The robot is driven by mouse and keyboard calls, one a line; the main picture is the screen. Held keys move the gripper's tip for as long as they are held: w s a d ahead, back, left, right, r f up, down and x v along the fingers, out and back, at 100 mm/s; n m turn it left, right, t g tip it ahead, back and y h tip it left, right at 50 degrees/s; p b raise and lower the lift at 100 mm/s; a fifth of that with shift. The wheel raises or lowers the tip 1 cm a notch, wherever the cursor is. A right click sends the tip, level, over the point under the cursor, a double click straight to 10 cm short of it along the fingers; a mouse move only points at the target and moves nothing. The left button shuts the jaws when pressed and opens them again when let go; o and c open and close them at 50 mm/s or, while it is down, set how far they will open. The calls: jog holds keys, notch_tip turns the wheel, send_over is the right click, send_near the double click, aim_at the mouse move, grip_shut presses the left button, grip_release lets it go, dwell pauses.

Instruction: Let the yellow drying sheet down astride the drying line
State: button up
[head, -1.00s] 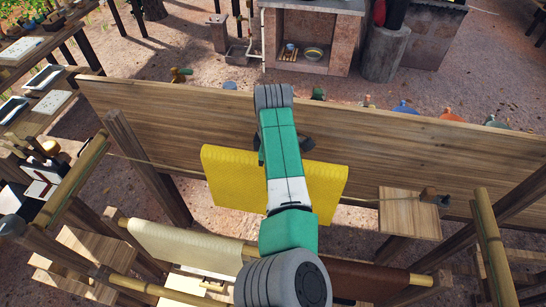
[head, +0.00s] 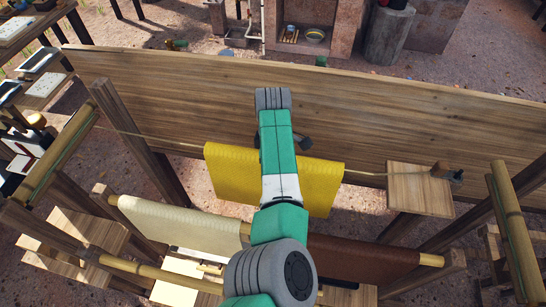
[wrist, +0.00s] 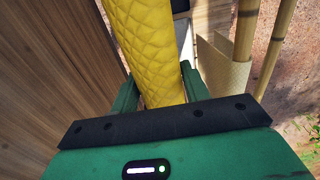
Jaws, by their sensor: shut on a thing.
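The yellow drying sheet (head: 228,178) is quilted and hangs folded over, its fold uppermost. The thin drying line (head: 150,138) meets its left end near the fold and comes out at its right end a little below the fold. I cannot see the line under the sheet, so contact is unclear. My gripper (wrist: 157,82) is shut on the yellow sheet (wrist: 143,40), one green finger on each side of it in the wrist view. In the head view my arm hides the sheet's middle and the fingertips.
A long wooden board (head: 400,120) stands behind the line. A cream sheet (head: 180,218) and a brown sheet (head: 360,258) hang on a bamboo pole in front.

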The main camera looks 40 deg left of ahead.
jog(key=shift+f, duration=0.35)
dwell(0.6)
